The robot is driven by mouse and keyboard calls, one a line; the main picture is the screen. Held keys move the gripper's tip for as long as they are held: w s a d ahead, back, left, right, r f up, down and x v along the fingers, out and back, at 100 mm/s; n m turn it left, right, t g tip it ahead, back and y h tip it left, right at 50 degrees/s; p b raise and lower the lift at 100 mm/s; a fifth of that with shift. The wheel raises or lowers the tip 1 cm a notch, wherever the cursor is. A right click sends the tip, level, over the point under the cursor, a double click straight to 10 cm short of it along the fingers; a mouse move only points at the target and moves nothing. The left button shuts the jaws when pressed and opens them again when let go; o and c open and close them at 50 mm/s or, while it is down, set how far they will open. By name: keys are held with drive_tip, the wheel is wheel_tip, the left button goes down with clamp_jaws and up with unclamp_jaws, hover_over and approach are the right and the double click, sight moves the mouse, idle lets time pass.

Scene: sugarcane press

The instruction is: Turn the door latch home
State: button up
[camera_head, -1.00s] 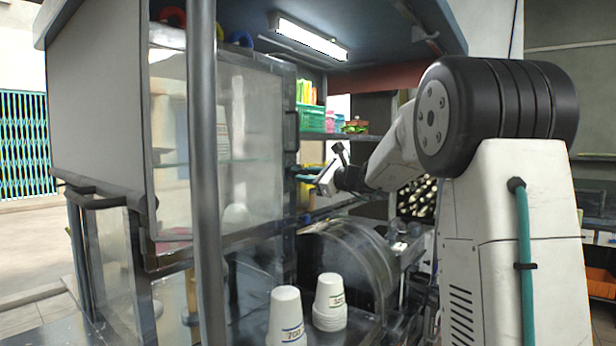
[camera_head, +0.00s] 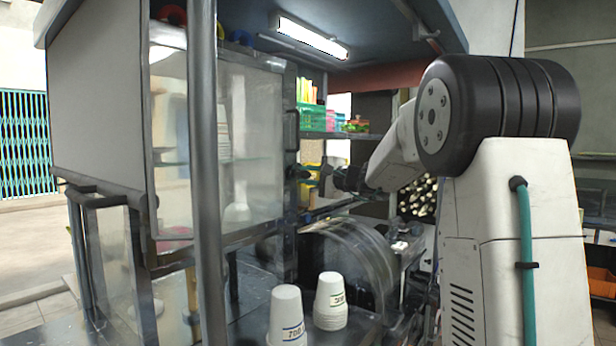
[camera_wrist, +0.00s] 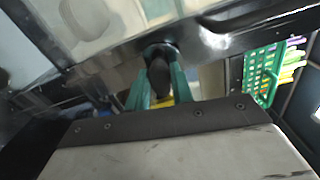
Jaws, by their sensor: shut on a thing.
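The door latch (camera_wrist: 158,72) is a dark rounded handle on the metal door frame, at the top centre of the wrist view. My gripper (camera_wrist: 161,84) has its two green fingers on either side of the latch and is shut on it. In the head view the latch area (camera_head: 298,172) is small and dark at the right edge of the glass door (camera_head: 255,140), which looks closed. My wrist reaches it from the right. The exact angle of the latch is hard to tell.
A green basket (camera_wrist: 262,75) stands on a shelf right of the latch; it also shows in the head view (camera_head: 312,118). A grey post (camera_head: 205,200) stands in front of the cabinet. Stacked white cups (camera_head: 330,300) and a rounded drum cover (camera_head: 350,260) are below.

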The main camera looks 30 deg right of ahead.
drive_tip(key=shift+f+n, duration=0.1)
drive_tip(key=shift+n, duration=0.6)
drive_tip(key=o, duration=0.9)
drive_tip(key=shift+o, duration=0.2)
drive_tip(key=shift+s, duration=0.1)
drive_tip(key=v, duration=0.7)
drive_tip(key=shift+s+d, duration=0.15)
drive_tip(key=shift+s, duration=0.15)
